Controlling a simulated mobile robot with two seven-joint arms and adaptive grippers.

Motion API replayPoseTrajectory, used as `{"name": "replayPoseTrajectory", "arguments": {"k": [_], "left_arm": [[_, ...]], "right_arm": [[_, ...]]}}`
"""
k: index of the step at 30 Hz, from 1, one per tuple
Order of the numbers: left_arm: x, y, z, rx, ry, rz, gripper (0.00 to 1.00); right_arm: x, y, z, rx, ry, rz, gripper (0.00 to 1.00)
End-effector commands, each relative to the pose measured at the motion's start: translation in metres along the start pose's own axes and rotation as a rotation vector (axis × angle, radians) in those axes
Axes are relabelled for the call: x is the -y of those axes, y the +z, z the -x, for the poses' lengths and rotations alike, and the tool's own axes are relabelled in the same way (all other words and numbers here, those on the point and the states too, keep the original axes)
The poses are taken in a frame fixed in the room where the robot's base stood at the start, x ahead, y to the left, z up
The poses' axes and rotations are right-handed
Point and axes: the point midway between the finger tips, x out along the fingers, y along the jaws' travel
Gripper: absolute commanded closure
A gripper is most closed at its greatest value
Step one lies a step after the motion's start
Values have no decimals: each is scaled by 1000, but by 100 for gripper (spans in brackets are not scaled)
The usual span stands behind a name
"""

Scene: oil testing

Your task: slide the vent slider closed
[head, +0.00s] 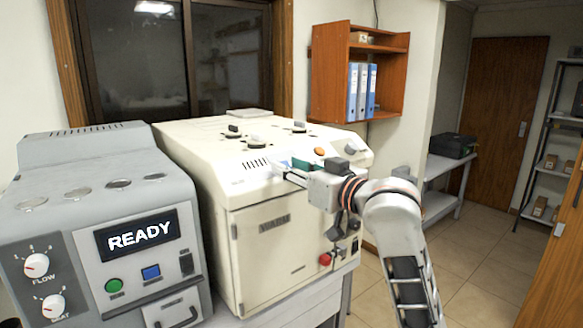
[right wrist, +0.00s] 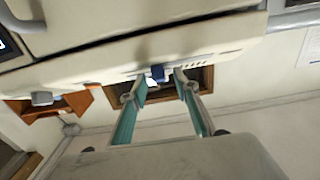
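The cream machine (head: 280,235) has a row of vent slots (head: 256,163) on its upper front edge. In the right wrist view a small dark blue tab (right wrist: 158,73), apparently the vent slider, stands out near the slots (right wrist: 200,57). My right gripper (head: 291,172) is at this edge, just right of the slots in the head view. In the wrist view its two teal fingers (right wrist: 160,84) are apart, with the tab between their tips. I cannot tell whether either finger touches it. The tab is not clear in the head view. My left gripper is not in view.
A grey machine (head: 120,225) reading READY stands close on the left. The cream machine's top carries several knobs and an orange button (head: 319,151); a red button (head: 325,259) is on its front. A wall shelf (head: 398,80) with binders hangs behind. Open floor (head: 465,275) lies to the right.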

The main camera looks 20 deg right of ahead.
Motion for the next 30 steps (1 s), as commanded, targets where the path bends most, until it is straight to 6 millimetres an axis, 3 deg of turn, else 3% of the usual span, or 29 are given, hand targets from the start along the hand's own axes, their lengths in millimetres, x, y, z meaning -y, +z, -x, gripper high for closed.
{"name": "replayPoseTrajectory", "arguments": {"k": [3, 6, 7, 14, 23, 30], "left_arm": [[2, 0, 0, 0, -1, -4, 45], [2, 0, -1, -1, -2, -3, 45], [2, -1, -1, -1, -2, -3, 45], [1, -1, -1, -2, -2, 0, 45], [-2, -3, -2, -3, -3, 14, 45], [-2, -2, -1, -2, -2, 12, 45]], "right_arm": [[0, 0, 0, 0, 0, 0, 69], [0, 0, 0, 0, 0, 0, 95], [0, 0, 0, 0, 0, 0, 100], [6, 0, 0, 1, -1, 1, 100], [65, 1, 0, 1, -4, 0, 100], [76, 1, 0, 2, -2, 0, 100]]}}
